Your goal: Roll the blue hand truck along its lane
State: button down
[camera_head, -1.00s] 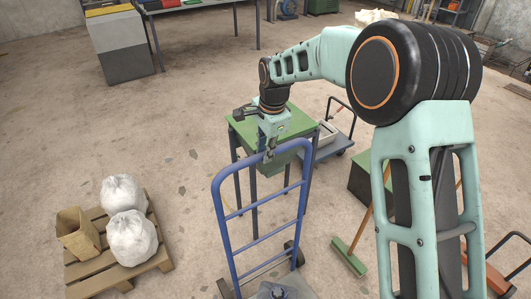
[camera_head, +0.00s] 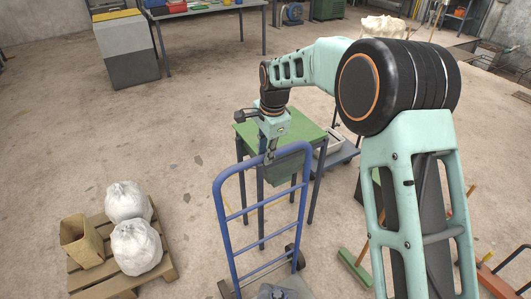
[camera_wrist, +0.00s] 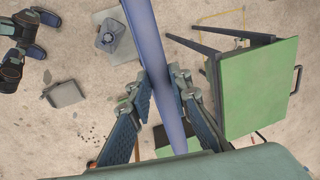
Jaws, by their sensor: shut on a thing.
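The blue hand truck (camera_head: 222,208) stands upright in the lower middle of the head view, with its wheels and base plate near the bottom edge. My gripper (camera_head: 269,152) is shut on the top bar of its frame. In the wrist view the blue bar (camera_wrist: 158,75) runs between the two fingers of my gripper (camera_wrist: 172,95). A grey object (camera_head: 274,292) sits at the truck's foot, partly cut off by the frame. Lane markings cannot be clearly made out.
A green-topped table (camera_head: 300,130) stands just behind the truck. A pallet (camera_head: 160,268) with white sacks (camera_head: 137,246) and a brown box (camera_head: 80,240) lies at left. A green broom (camera_head: 354,268) lies at right. Floor between pallet and truck is clear.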

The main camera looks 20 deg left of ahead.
jog(key=shift+w+a+r, duration=0.2)
jog(key=shift+w+r, duration=0.05)
jog(key=c, duration=1.8)
grip_release()
jog(key=shift+f, duration=0.1)
jog(key=shift+c, duration=0.2)
jog(key=shift+o, duration=0.2)
notch_tip(320, 180, up, 12)
jog(key=s+d, duration=0.1)
jog(key=shift+s+d+f, duration=0.15)
jog(key=shift+s+d, duration=0.2)
jog(key=shift+d, duration=0.05)
